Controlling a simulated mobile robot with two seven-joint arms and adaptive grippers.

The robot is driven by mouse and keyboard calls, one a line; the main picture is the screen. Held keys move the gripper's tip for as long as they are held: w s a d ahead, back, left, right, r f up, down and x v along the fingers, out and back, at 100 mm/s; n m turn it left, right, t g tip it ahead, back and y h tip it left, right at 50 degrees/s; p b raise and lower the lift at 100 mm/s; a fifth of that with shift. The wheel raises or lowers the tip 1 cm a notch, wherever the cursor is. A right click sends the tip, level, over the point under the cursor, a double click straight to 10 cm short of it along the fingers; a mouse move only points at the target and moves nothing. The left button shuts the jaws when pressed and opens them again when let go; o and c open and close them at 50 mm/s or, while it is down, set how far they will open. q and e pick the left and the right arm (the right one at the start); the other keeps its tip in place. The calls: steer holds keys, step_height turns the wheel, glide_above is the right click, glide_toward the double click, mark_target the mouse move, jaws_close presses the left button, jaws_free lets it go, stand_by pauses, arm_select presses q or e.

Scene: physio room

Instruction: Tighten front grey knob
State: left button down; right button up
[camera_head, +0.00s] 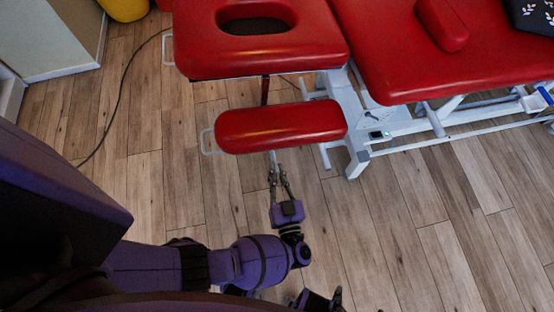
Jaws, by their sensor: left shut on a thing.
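The treatment table is red and padded on a white frame, with a face-hole section (205,45) at the top and a red armrest pad (282,126) in front of it. My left gripper (277,172) reaches up from below, with its fingers just below the pad's near edge. They are shut around a small grey part beneath the pad, at the place of the front grey knob. The knob itself is too small and covered to make out clearly. Part of what seems to be my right gripper (322,300) shows at the bottom edge, cut off and dark.
The table's white metal legs and bars (357,160) stand right of my gripper. A dark cable (122,88) runs over the wooden floor at the left. A yellow object (124,8) is at the top left. The floor (440,215) at the lower right is clear.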

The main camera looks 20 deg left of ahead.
arm_select(q)
steer(key=shift+m, duration=0.3)
steer(key=m+p, duration=0.1)
steer(key=m, duration=0.3)
steer(key=shift+s+m, duration=0.1)
steer(key=shift+m, duration=0.2)
steer(key=m+p, duration=0.1)
steer(key=m, duration=0.8)
steer(key=shift+a, duration=0.1)
steer(key=shift+m, duration=1.8)
steer(key=c, duration=1.8)
jaws_free()
